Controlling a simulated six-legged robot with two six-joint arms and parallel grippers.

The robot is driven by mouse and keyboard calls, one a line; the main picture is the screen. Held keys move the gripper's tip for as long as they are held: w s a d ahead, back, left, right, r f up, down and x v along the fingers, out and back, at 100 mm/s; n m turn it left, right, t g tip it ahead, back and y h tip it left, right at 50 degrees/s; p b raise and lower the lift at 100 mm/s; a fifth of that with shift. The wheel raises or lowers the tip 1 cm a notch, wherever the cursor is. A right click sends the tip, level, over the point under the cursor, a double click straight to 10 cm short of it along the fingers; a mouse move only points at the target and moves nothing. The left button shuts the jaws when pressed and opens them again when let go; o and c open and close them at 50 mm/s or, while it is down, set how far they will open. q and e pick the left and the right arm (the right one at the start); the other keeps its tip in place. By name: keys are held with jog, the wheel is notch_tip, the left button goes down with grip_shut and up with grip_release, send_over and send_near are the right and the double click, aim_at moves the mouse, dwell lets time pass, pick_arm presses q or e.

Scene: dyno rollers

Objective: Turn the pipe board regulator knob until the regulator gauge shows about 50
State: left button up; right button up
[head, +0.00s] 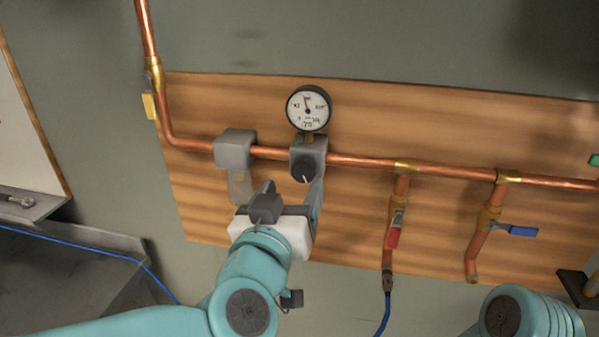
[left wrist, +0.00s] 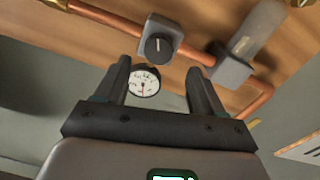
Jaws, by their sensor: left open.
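The regulator knob (head: 303,168) is a dark round knob with a pale pointer line, on a grey block on the copper pipe. The regulator gauge (head: 308,108) is a round white dial above it; its needle points up and slightly left, and the figures are too small to read surely. My left gripper (head: 293,188) is open and empty, just below the knob. In the left wrist view, the knob (left wrist: 158,48) lies beyond the gap between the fingertips (left wrist: 158,68), apart from both. The gauge (left wrist: 144,82) shows between the fingers. My right gripper is out of view.
A wooden board (head: 460,125) carries the pipes. A second grey block (head: 234,149) sits left of the regulator. Red (head: 394,234) and blue (head: 523,231) valve handles are to the right, a yellow one (head: 149,106) at upper left. A blue hose (head: 384,318) hangs below.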

aim_at(301, 172)
pick_arm(q)
jog(key=x, duration=0.4)
jog(key=shift+w+d+r+p, duration=0.1)
jog(key=shift+w+d+p, duration=0.1)
jog(key=shift+p, duration=0.1)
jog(key=shift+w, duration=0.5)
jog(key=shift+s, duration=0.1)
jog(key=c, duration=1.1)
jog(key=shift+o, duration=0.2)
